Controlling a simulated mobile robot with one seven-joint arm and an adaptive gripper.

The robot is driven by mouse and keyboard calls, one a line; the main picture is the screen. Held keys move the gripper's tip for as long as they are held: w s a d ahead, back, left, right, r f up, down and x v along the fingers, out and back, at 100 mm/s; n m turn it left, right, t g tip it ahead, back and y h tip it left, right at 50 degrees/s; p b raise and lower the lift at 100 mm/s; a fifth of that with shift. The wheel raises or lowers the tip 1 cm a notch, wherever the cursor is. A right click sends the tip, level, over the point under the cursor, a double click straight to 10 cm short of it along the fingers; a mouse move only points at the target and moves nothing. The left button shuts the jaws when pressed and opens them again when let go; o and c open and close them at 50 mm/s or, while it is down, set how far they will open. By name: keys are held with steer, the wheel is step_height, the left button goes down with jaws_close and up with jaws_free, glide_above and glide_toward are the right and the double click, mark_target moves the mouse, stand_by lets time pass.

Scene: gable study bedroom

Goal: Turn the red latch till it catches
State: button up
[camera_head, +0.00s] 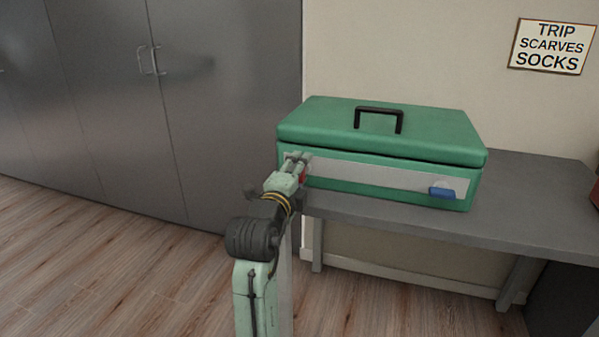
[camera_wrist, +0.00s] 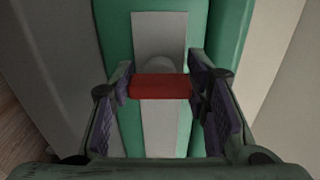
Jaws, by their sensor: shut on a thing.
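A green case (camera_head: 380,135) with a black top handle (camera_head: 379,113) stands closed-looking on a grey bench, with a thin dark line under its lid. A pale plate (camera_head: 380,178) runs along its front. The red latch (camera_head: 303,176) is at the plate's left end, mostly hidden by my gripper (camera_head: 298,165). In the wrist view the red latch (camera_wrist: 160,87) lies crosswise between the fingers of my gripper (camera_wrist: 161,92), which are shut on it. A grey round pivot shows behind it. A blue latch (camera_head: 441,192) sits at the plate's right end, lying along the plate.
The grey bench (camera_head: 535,195) has free room to the right of the case. A red thing (camera_head: 595,190) is cut off at the right edge. Grey cupboards (camera_head: 230,90) stand at the left. A sign (camera_head: 552,46) reading "TRIP SCARVES SOCKS" hangs on the wall.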

steer(key=o, duration=1.2)
steer(key=shift+c, duration=0.2)
steer(key=v, duration=1.2)
steer(key=shift+r, duration=0.1)
